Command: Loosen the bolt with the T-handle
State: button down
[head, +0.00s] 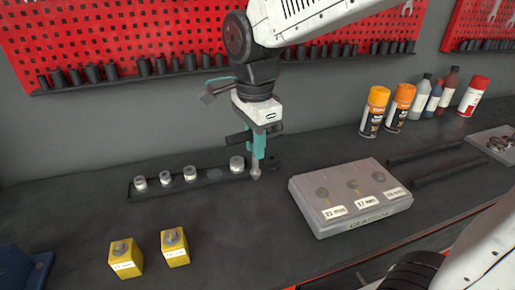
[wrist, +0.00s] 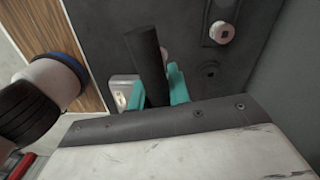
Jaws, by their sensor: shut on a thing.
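My gripper (head: 258,150) points down in the head view, just right of the socket rail's middle, at its right end. Its teal fingers are shut on the T-handle, whose dark bar (head: 238,137) sticks out to the left. The bar also shows between the fingers (wrist: 160,88) in the wrist view as a dark cylinder (wrist: 147,55). A small metal tip (head: 255,173) shows below the fingers; whether it touches the rail or bench I cannot tell. Two yellow blocks, one left (head: 124,262) and one right (head: 175,250), each carry a bolt. Which bolt is meant I cannot tell.
A dark rail (head: 153,190) holds several sockets. A grey block (head: 340,222) with three labelled fittings stands to the right. Spray cans (head: 374,112) and bottles stand at the back right. Dark bars (head: 450,165) lie right of the block. The front middle of the bench is clear.

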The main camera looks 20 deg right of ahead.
notch_tip(320, 180, up, 16)
jog(key=shift+r, duration=0.15)
dwell(0.7)
